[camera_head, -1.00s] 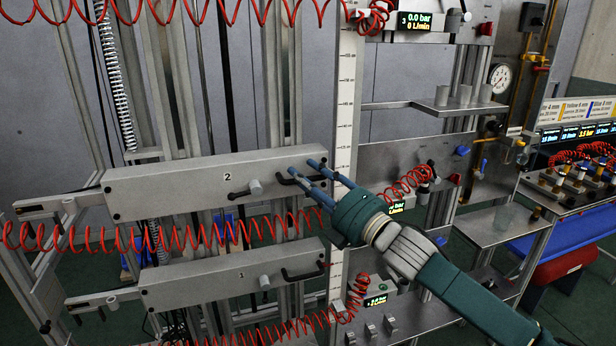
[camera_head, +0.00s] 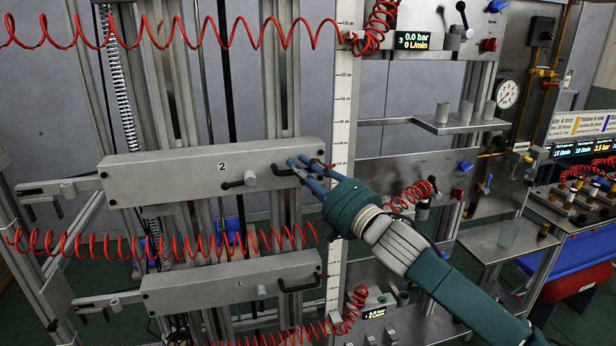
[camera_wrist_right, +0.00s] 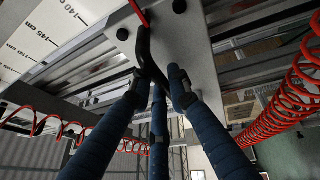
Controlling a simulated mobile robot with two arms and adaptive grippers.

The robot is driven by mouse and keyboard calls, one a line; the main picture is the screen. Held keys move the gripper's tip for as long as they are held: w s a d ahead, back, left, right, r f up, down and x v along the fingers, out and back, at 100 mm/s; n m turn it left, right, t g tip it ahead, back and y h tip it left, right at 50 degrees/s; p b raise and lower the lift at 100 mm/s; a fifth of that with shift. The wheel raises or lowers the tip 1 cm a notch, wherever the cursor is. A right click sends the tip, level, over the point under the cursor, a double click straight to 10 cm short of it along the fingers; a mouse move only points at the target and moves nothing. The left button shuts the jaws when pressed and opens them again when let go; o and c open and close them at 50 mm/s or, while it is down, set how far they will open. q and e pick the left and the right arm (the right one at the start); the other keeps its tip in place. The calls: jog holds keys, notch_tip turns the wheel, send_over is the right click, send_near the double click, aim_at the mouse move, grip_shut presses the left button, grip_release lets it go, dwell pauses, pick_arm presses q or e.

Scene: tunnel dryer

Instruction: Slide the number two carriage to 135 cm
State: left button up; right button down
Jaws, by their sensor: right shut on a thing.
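The number two carriage (camera_head: 185,178) is a grey horizontal box marked "2" on upright rails in the head view. It has a black lever with a grey knob (camera_head: 250,177) and a black bow handle (camera_head: 282,170) near its right end. My right gripper (camera_head: 302,166) has its blue fingers shut on that handle; in the right wrist view the fingers close around the black handle (camera_wrist_right: 143,48). A white scale strip (camera_head: 344,110) stands just right of the carriage; in the wrist view its marks 140 and 145 cm show. My left gripper is not in view.
The number one carriage (camera_head: 230,282) sits below, with its own handle. Red coiled hoses (camera_head: 160,240) hang across the front of the rails. A small shelf with cups (camera_head: 450,124) and panels with valves stand to the right.

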jog(key=shift+r, duration=0.35)
jog(key=c, duration=1.6)
grip_release()
jog(key=shift+f, duration=0.1)
jog(key=shift+d+f, duration=0.1)
jog(key=shift+f, duration=0.05)
jog(key=shift+s+d+f, duration=0.1)
jog(key=shift+s+d, duration=0.05)
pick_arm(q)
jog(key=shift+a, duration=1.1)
pick_arm(e)
jog(key=v, duration=1.1)
jog(key=shift+s+d, duration=0.1)
jog(key=shift+s, duration=0.15)
